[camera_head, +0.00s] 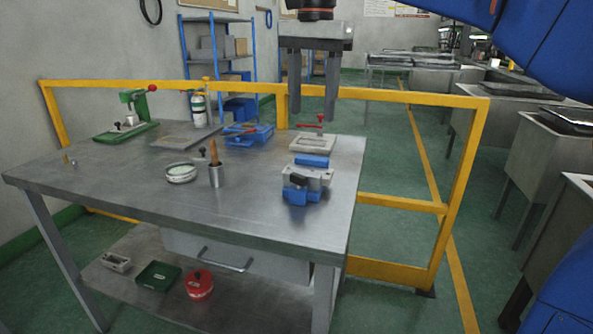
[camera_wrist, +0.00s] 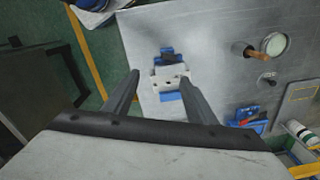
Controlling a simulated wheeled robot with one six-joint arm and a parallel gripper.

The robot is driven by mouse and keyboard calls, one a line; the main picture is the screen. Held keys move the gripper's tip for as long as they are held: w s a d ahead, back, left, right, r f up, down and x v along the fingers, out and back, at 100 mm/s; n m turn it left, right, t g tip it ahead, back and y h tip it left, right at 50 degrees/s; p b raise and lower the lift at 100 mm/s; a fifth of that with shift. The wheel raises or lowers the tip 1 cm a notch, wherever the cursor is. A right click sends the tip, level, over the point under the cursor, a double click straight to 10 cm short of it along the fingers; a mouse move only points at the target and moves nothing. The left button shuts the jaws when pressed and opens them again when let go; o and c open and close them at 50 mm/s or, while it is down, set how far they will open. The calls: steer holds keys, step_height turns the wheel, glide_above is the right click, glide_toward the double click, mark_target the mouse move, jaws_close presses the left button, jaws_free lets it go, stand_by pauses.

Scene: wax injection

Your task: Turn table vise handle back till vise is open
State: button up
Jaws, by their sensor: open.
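The table vise (camera_head: 318,178), blue with grey metal jaws, stands near the right front corner of the metal table. Its dark handle (camera_head: 299,180) shows at its front face. In the wrist view the vise (camera_wrist: 160,78) appears beyond and between my fingertips, partly covered by the right finger. My gripper (camera_head: 312,116) hangs above and behind the vise in the head view, fingers pointing down. It is open and empty, well clear of the vise and handle. I cannot tell how far apart the vise jaws are.
A grey plate with a red-handled clamp (camera_head: 312,142) sits behind the vise. A yellow rail (camera_head: 405,97) runs behind the table.

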mark_target(297, 176)
steer(key=shift+m, duration=0.5)
steer(key=a+f, duration=0.1)
steer(key=f, duration=0.4)
steer(key=a+f, duration=0.1)
steer(key=f, duration=0.4)
steer(key=w+a+f, duration=0.1)
steer(key=f, duration=0.4)
steer(key=shift+f, duration=0.25)
steer(key=c, duration=1.1)
steer(key=shift+s+d+n, duration=0.1)
steer(key=shift+d+n, duration=0.05)
steer(key=shift+n, duration=2.25)
steer(key=shift+o, duration=0.2)
steer(key=o, duration=1.1)
steer(key=shift+c, duration=0.2)
